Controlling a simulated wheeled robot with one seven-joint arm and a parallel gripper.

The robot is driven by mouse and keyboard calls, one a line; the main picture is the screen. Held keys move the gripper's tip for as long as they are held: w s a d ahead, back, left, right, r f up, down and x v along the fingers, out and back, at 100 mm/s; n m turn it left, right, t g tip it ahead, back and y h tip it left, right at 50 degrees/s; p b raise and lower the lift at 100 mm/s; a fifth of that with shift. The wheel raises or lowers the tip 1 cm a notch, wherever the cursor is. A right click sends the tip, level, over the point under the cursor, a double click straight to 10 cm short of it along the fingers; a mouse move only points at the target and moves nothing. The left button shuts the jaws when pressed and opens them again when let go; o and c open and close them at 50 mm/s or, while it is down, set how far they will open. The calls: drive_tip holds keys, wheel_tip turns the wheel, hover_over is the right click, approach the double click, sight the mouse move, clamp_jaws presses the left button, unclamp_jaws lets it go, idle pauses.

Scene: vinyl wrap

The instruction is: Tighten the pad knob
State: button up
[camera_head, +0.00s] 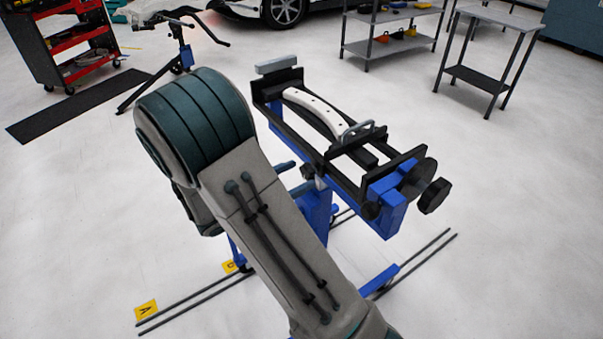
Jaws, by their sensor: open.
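A blue and black clamp stand (390,215) stands in the middle of the camera_head view. It holds a curved white piece (315,111) with holes along it, lying between black rails. A large black knob (434,196) sticks out at the stand's near right end, beside a dark round disc (418,177). A smaller dark knob (309,172) sits on the near left side. I cannot tell for sure which is the pad knob. My arm crosses the view left of the stand and hides part of its base. My gripper is not visible.
Floor rails (410,264) run under the stand, with yellow markers (146,309) at the left. A red tool cart (75,40), a dark mat (80,105) and another stand (180,50) are behind left. Grey shelves (392,45) and a table (485,75) stand behind right. The floor at right is clear.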

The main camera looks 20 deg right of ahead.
drive_tip(key=shift+w+d, duration=0.2)
drive_tip(key=shift+d, duration=0.85)
drive_tip(key=c, duration=1)
